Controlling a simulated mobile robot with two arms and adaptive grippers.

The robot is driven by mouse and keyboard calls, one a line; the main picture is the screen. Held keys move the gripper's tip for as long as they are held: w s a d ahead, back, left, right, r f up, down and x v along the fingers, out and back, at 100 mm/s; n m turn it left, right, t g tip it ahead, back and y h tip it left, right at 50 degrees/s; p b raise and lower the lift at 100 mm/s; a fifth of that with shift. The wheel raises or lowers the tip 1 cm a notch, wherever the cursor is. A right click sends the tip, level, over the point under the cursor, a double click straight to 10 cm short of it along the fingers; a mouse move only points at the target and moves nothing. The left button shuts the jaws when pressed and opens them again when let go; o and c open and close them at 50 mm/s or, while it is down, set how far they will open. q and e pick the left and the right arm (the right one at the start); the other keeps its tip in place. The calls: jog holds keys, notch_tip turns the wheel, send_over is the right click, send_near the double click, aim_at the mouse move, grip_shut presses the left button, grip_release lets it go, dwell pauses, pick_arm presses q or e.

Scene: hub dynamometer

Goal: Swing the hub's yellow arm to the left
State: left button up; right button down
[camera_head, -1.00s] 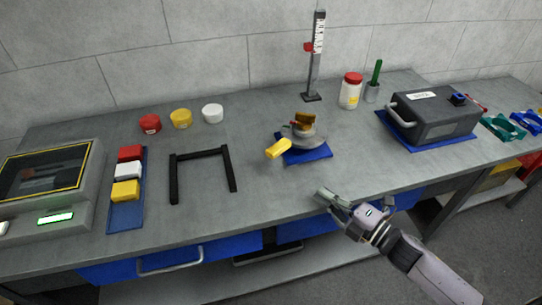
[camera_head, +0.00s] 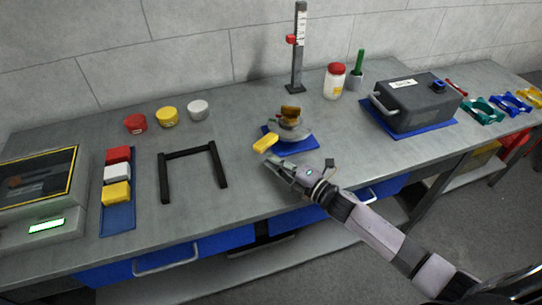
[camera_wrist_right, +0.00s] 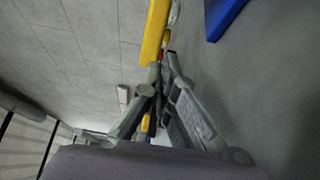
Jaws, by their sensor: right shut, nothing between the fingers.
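The hub (camera_head: 290,130) is a round grey base with a brown-orange top, on a blue mat (camera_head: 305,146) on the bench. Its yellow arm (camera_head: 265,143) sticks out to the front left. In the right wrist view the yellow arm (camera_wrist_right: 155,32) is a long bar just beyond the fingertips. My right gripper (camera_head: 269,162) is shut and empty, just in front of the yellow arm's outer end. In the right wrist view its fingertips (camera_wrist_right: 162,68) come together close to the bar; I cannot tell whether they touch it. My left gripper is not in view.
A grey box (camera_head: 414,104) on a blue mat is to the right. The bench between the frame and the yellow arm is clear.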

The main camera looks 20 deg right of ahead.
aim_at(254, 149)
jog(key=shift+x, duration=0.8)
jog(key=shift+a, duration=0.1)
jog(key=shift+w+a+m+t+h+b, duration=0.3)
jog(key=shift+w+a+m+t+h, duration=0.25)
jog(key=shift+h, duration=0.25)
jog(key=shift+w+a+f+m+t+h+b, duration=0.15)
jog(key=shift+w+a+m+t+h+b, duration=0.1)
jog(key=shift+w+a+m+h+b, duration=0.5)
jog(key=h, duration=0.1)
jog(key=w+m+h+b, duration=0.1)
jog(key=h, duration=0.1)
jog(key=shift+w+a+m+t, duration=0.3)
jog(key=shift+a+t, duration=0.1)
jog(key=shift+w+b, duration=0.25)
jog(key=shift+b, duration=0.15)
jog(key=shift+w+a, duration=0.3)
jog(key=shift+w, duration=0.4)
